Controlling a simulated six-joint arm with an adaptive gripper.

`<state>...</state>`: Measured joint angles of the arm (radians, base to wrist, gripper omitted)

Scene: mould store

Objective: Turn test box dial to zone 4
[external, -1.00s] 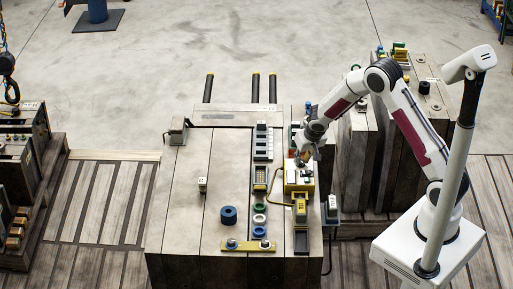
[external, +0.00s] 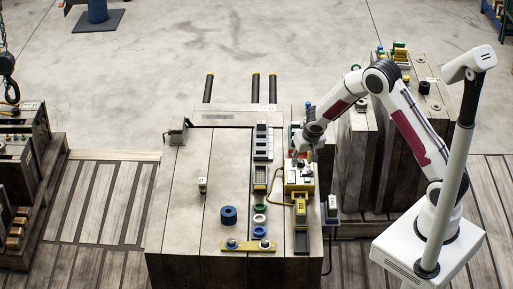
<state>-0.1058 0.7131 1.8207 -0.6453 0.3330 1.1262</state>
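The test box (external: 300,186) is a small yellow box with a pale top, standing near the right side of the large grey block's top. Its dial is too small to make out, and part of the box's top is hidden by my gripper. My gripper (external: 302,163) points down over the far part of the test box. I cannot tell whether its fingers touch the dial, or whether they are open or shut.
A yellow handheld unit (external: 301,212) stands in front of the test box, with a cable beside it. A dark blue ring (external: 229,215) and a yellow bar (external: 248,246) lie to the left. A grey box (external: 332,208) hangs at the right edge. The block's left top is mostly clear.

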